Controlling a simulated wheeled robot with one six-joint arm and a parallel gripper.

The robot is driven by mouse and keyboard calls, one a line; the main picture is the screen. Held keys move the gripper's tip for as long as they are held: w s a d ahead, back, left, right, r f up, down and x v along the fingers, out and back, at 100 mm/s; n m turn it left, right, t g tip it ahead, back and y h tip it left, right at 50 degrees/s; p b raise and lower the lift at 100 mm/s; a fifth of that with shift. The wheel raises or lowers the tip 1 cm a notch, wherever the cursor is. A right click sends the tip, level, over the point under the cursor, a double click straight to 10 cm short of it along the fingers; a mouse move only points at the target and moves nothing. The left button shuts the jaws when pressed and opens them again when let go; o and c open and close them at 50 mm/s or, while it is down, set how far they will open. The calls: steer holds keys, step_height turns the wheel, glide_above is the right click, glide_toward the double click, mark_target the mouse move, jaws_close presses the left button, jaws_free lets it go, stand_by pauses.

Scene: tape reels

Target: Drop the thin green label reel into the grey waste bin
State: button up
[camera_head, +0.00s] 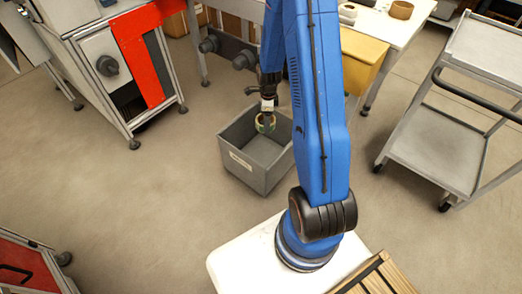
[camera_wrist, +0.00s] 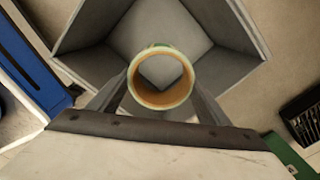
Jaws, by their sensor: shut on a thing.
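The thin green label reel (camera_wrist: 160,101) is a narrow ring, pale green outside with a tan core. It also shows in the head view (camera_head: 261,126), partly hidden by the gripper. My gripper (camera_head: 266,118) is shut on the reel, with one finger on each side in the wrist view (camera_wrist: 160,92). The grey waste bin (camera_head: 240,171) stands on the floor, open at the top, with a pale label on its front. In the wrist view the bin (camera_wrist: 95,70) lies beneath the reel, and its floor shows through the ring. The reel is over the bin's opening.
A white table (camera_head: 385,22) at the back holds other reels (camera_head: 401,10), with a yellow bin (camera_head: 362,60) at its edge. A grey cart (camera_head: 438,150) stands right. A red-panelled machine (camera_head: 130,65) stands left. Floor around the bin's left side is clear.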

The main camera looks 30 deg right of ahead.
steer(key=shift+f, duration=2.15)
steer(key=o, duration=1.2)
steer(key=shift+c, duration=0.2)
steer(key=shift+r, duration=0.1)
step_height(320, 180, up, 17)
steer(key=shift+r, duration=0.15)
